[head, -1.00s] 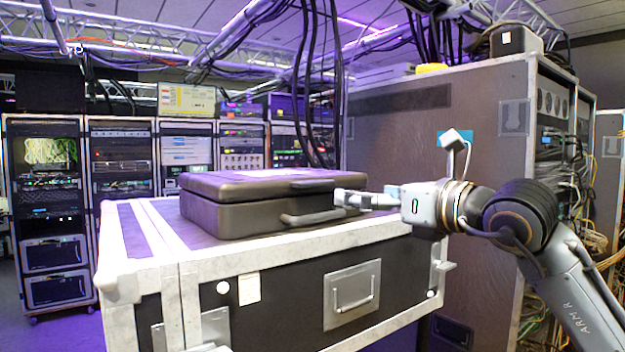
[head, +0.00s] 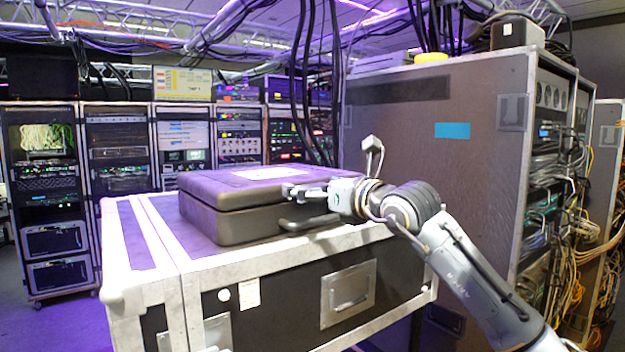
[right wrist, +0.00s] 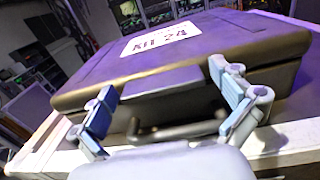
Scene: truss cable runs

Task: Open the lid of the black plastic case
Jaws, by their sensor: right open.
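The black plastic case (head: 222,226) lies flat on a large flight case, its lid (head: 222,187) down and a seam showing along the side. A white label is on the lid top. The case's handle (head: 308,222) is on its front, below my right gripper (head: 288,191). That gripper is at the front edge of the lid. In the right wrist view the gripper (right wrist: 168,103) is open, its two fingers apart on either side of a dark flat tab (right wrist: 163,82) at the lid's front edge. The handle (right wrist: 178,132) shows below the tab. Contact cannot be told.
The flight case (head: 270,262) with pale metal edges carries the black case. A tall grey rack cabinet (head: 430,170) stands close on the right, behind my right arm. Equipment racks (head: 120,160) line the back. Black cables (head: 310,90) hang behind the case.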

